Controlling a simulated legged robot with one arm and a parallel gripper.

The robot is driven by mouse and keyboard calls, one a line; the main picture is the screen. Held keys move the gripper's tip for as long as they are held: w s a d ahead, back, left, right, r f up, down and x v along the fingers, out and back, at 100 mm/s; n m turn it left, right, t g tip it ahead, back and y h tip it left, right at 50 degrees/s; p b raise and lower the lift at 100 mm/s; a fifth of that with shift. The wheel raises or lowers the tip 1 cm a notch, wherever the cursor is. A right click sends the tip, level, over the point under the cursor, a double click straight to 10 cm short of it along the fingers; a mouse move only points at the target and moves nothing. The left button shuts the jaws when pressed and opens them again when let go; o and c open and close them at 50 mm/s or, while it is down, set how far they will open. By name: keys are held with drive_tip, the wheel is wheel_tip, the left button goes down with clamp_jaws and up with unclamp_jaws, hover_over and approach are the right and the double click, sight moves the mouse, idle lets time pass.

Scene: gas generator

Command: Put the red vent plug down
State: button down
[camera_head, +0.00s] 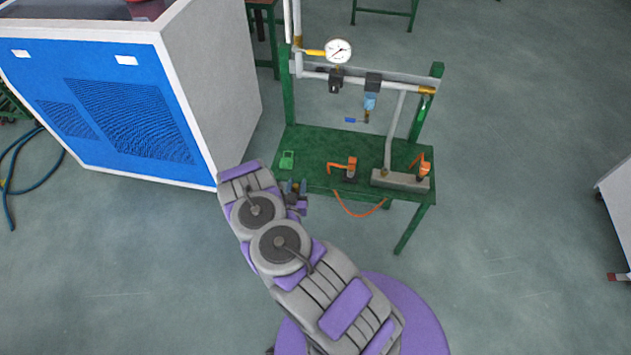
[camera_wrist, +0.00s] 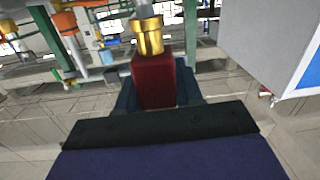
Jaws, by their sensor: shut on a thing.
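The red vent plug (camera_wrist: 154,82) is a dark red block with a brass-coloured fitting (camera_wrist: 148,38) on its end. In the wrist view it sits between the fingers of my gripper (camera_wrist: 158,98), which is shut on it. In the head view my gripper (camera_head: 297,190) is at the left front edge of the green bench (camera_head: 310,140). The plug cannot be made out there. I cannot tell whether the plug touches the bench.
The bench carries a green item (camera_head: 287,160), an orange-handled part (camera_head: 349,168), a grey block (camera_head: 400,181), pipes and a pressure gauge (camera_head: 338,50). A blue and white cabinet (camera_head: 135,105) stands close on the left. The floor to the right is mostly clear.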

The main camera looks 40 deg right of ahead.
drive_tip(key=s+d+f, duration=0.2)
drive_tip(key=s+d, duration=0.2)
drive_tip(key=shift+m+g+h, duration=0.3)
drive_tip(key=shift+g+h, duration=0.1)
drive_tip(key=w+d+f+b, duration=0.1)
drive_tip(key=w+d, duration=0.2)
drive_tip(key=w+d+f+b, duration=0.1)
drive_tip(key=w+d+f, duration=0.1)
drive_tip(key=w+d, duration=0.2)
drive_tip(key=w+d+f+b, duration=0.1)
drive_tip(key=w+d+f, duration=0.1)
drive_tip(key=w+d, duration=0.1)
drive_tip(key=shift+w+d, duration=0.4)
drive_tip(key=shift+w, duration=0.35)
drive_tip(key=shift+r, duration=0.15)
drive_tip(key=c, duration=0.7)
unclamp_jaws()
drive_tip(key=shift+c, duration=0.2)
